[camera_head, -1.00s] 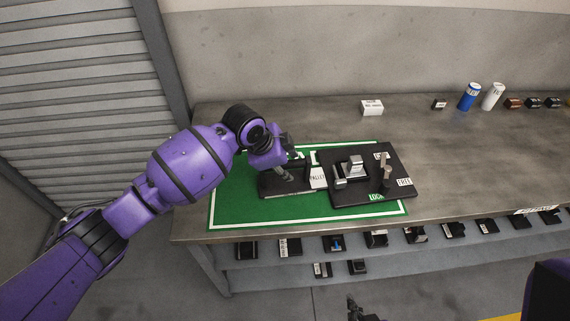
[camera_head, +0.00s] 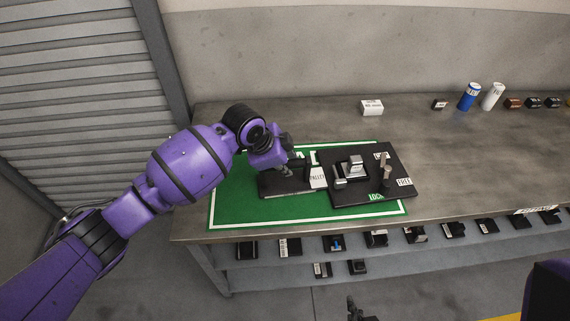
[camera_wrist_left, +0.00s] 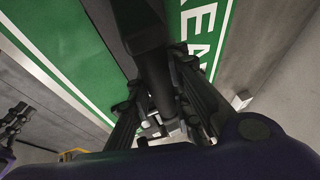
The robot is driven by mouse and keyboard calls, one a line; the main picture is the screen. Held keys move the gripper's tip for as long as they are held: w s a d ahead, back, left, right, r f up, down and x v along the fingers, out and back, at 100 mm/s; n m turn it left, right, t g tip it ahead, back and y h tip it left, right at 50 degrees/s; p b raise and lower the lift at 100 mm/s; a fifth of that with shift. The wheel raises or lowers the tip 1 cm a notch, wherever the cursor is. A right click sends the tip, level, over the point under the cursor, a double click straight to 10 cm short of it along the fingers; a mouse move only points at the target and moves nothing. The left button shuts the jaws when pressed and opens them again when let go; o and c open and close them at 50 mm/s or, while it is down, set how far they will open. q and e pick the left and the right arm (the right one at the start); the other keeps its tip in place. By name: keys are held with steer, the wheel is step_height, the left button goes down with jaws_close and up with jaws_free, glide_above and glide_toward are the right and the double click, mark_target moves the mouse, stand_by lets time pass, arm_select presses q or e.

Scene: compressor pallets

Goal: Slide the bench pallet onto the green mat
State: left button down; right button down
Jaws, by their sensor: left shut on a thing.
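The bench pallet is a black plate (camera_head: 350,199) with metal fixtures on it, a white PALLET label (camera_head: 318,177) and a dark handle section at its left. Its left part lies over the green mat (camera_head: 232,205); its right end reaches past the mat's right edge onto the bench. My left gripper (camera_head: 287,172) is at the handle section. In the left wrist view its fingers (camera_wrist_left: 160,110) are shut on a dark bar (camera_wrist_left: 150,65) above the mat. The gripper hides part of the handle.
The bench top (camera_head: 470,140) is bare right of the pallet. A white box (camera_head: 372,107), a blue can (camera_head: 469,97), a white can (camera_head: 492,97) and small boxes stand at the back. Several dark parts lie on the shelf (camera_head: 300,258) below the front edge.

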arm_select(q)
steer(key=shift+a, duration=0.65)
steer(key=a+p, duration=0.1)
steer(key=a, duration=0.6)
steer(key=shift+a+f, duration=0.15)
steer(key=shift+a, duration=0.5)
steer(key=shift+s+f, duration=0.1)
arm_select(e)
steer(key=shift+w+r+t, duration=0.3)
steer(key=shift+w+r, duration=0.8)
steer(key=shift+w, duration=0.05)
